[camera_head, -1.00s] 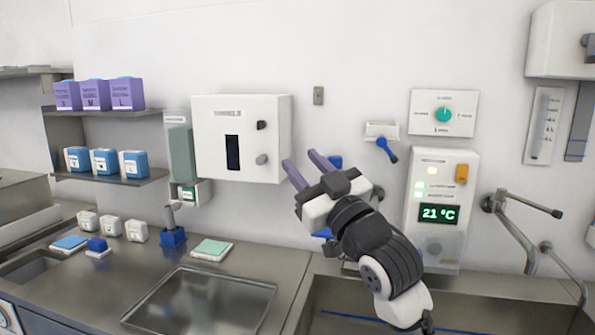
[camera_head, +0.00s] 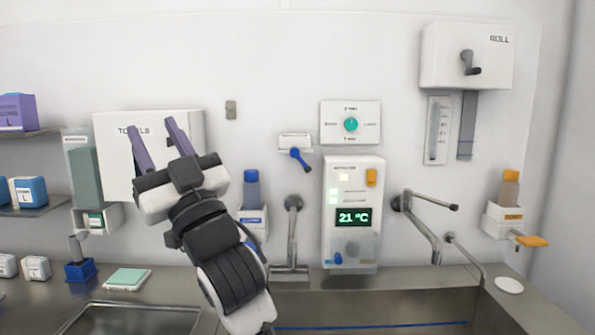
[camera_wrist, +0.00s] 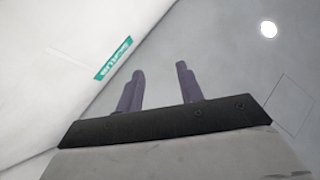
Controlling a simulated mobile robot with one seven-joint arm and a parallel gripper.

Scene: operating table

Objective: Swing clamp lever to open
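A small white wall bracket (camera_head: 295,141) with a blue lever (camera_head: 301,159) is fixed to the wall at the middle of the head view; it looks like the clamp. The lever slants down to the right. My gripper (camera_head: 155,132) is well to the left of it, raised in front of the towel box, with its two purple fingers apart and nothing between them. The wrist view shows the same open, empty fingers (camera_wrist: 160,72). The clamp does not show in the wrist view.
The towel box (camera_head: 110,150) is behind my gripper.

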